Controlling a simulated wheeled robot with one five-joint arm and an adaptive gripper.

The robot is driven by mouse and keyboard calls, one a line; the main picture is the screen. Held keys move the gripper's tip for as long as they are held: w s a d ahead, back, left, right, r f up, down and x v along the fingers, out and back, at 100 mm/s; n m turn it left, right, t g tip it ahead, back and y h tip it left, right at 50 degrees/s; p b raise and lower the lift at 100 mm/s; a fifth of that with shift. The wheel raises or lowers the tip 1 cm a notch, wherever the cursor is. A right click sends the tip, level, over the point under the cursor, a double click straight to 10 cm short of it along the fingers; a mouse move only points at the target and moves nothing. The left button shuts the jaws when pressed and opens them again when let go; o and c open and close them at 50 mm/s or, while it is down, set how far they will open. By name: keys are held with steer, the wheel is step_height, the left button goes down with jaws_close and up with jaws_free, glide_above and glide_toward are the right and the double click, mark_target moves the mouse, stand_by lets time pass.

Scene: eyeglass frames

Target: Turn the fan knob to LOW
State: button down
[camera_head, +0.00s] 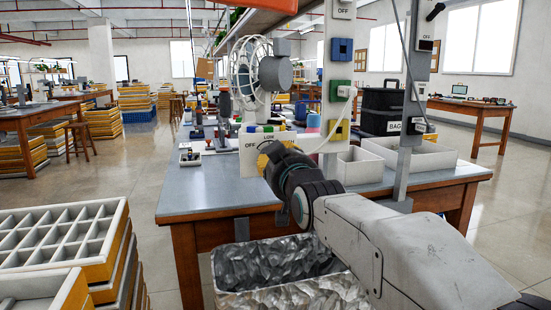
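The fan (247,72), with a white round cage and a grey motor housing, stands on the workbench in the head view. Below it is a pale control panel (250,163) with an "OFF" label on its left side and a small label along its top that looks like "LOW". My gripper (266,158) is in front of the panel's right part, at or very close to its face. The gripper and wrist cover the spot where a knob would sit, so the knob and its setting are hidden. The fingers are small and partly hidden; I cannot tell whether they are open or touching.
The grey workbench (195,201) has a clear front left area. Grey bins (359,166) and a black case (380,110) stand to the right, near upright posts. A metal-lined bin (228,303) sits below the bench front. Stacked compartment trays (112,262) stand at the lower left.

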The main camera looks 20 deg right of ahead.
stand_by(0.4)
steer(key=c, duration=1.1)
jaws_free()
steer(key=shift+a, duration=0.1)
steer(key=s, duration=1.2)
